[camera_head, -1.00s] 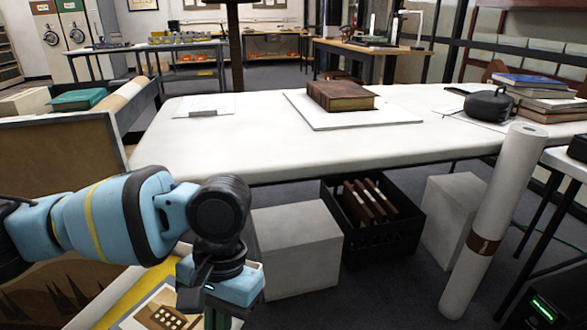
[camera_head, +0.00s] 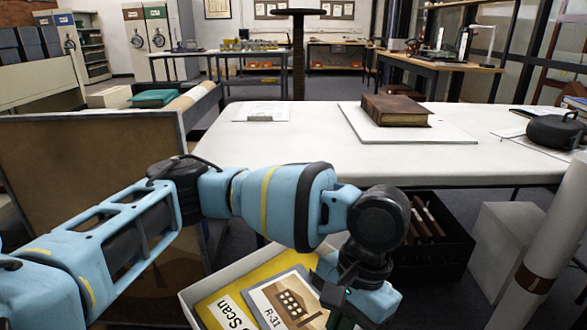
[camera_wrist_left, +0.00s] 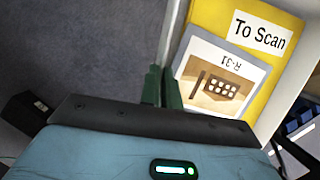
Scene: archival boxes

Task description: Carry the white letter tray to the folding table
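The white letter tray (camera_head: 236,269) shows at the bottom of the head view. It holds a yellow folder marked "To Scan" (camera_head: 232,316) and a picture card marked R-31 (camera_head: 289,302). My left gripper (camera_head: 343,301) is at the tray's right side in the head view. In the left wrist view, its fingers (camera_wrist_left: 160,85) are shut on the wall of the tray (camera_wrist_left: 172,42), with grey floor beyond. A long white-topped table (camera_head: 320,152), which looks like the folding table, stands ahead, beyond the tray. My right gripper is not in view.
A brown book (camera_head: 395,110) lies on a white board on the table, with a clipboard (camera_head: 262,112) at left and a black device (camera_head: 556,130) at right. A black crate (camera_head: 440,250), a grey box (camera_head: 507,240) and an upright roll (camera_head: 560,240) stand at right. A brown-panelled cart (camera_head: 90,165) is left.

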